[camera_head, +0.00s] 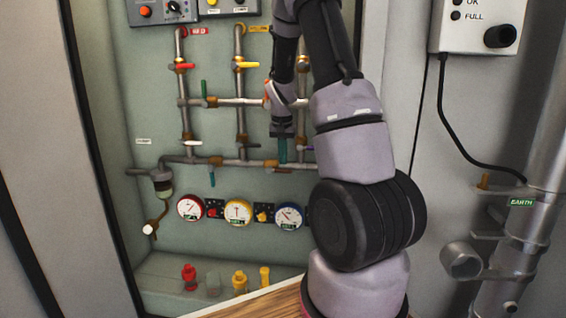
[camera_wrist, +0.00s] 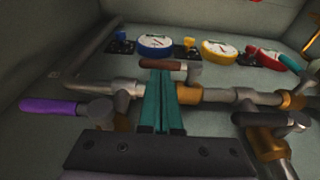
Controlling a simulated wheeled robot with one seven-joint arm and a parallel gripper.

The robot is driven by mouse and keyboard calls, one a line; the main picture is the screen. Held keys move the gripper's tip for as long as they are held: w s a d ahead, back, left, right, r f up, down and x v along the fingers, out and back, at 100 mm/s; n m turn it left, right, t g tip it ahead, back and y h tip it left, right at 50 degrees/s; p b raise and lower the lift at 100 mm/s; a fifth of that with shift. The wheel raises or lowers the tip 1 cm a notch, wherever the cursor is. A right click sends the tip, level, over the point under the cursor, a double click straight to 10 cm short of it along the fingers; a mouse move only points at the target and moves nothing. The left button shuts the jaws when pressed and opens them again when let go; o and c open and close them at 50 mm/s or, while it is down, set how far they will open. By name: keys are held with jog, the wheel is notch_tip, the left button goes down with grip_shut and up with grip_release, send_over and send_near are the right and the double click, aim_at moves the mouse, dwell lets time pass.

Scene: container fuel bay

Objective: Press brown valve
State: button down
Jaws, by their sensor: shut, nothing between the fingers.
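The brown valve handle (camera_wrist: 165,64) lies roughly level in the wrist view, joined at its right end to a metal valve body on a horizontal pipe. My gripper (camera_wrist: 162,75) has teal fingers that are together, with nothing between them. Their tips overlap the middle of the brown handle in that view; I cannot tell whether they touch it.
Round gauges (camera_head: 238,212) sit below the pipes. Yellow (camera_head: 246,65) and green (camera_head: 204,88) handles are on pipes to the left.

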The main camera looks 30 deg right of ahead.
aim_at(285, 171)
jog(key=shift+w+f, duration=0.2)
jog(key=shift+f, duration=0.75)
jog(key=shift+d, duration=0.1)
jog(key=shift+s+d+f, duration=0.15)
jog(key=shift+d+f, duration=0.05)
jog(key=shift+f, duration=0.2)
jog(key=shift+s+d+f, duration=0.1)
jog(key=shift+d+f, duration=0.05)
jog(key=shift+f, duration=0.25)
jog(key=shift+r, duration=0.1)
jog(key=s+d+r, duration=0.1)
jog(key=s+r, duration=0.1)
jog(key=r, duration=0.4)
jog(key=s+r, duration=0.2)
jog(key=r, duration=0.5)
jog(key=shift+s+d, duration=0.3)
jog(key=shift+d, duration=0.1)
